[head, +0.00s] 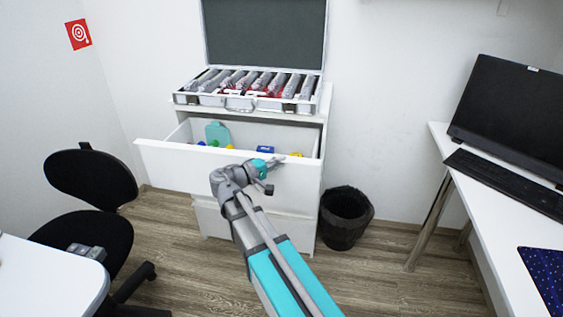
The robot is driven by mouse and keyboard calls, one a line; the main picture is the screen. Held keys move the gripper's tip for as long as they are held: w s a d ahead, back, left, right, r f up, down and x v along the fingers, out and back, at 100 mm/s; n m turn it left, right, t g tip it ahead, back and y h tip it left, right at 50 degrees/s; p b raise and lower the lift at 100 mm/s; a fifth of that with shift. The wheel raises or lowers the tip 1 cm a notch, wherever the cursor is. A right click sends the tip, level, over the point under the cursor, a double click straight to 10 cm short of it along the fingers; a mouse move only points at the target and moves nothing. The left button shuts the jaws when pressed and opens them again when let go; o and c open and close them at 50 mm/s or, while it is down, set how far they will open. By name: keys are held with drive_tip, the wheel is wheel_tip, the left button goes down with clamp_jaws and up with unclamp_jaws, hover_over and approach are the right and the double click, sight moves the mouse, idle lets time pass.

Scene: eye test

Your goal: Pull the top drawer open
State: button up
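The top drawer (172,165) of the white cabinet (325,105) is pulled out, and its inside shows. It holds several small coloured items, among them a teal one (217,133) and a blue one (265,149). My arm reaches up from the bottom of the head view, and my gripper (277,162) is at the right part of the drawer front's upper edge. The fingers are small in the view and partly hidden by the wrist. I cannot tell whether they touch the drawer or are open or shut.
An open case (265,45) with several grey objects stands on the cabinet. A black bin (345,217) stands right of the cabinet. The floor before the cabinet is clear.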

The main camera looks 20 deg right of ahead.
drive_tip(key=o, duration=0.4)
drive_tip(key=shift+w, duration=0.1)
drive_tip(key=shift+a, duration=0.15)
drive_tip(key=v, duration=1.1)
drive_tip(key=shift+a, duration=0.35)
drive_tip(key=shift+d, duration=0.1)
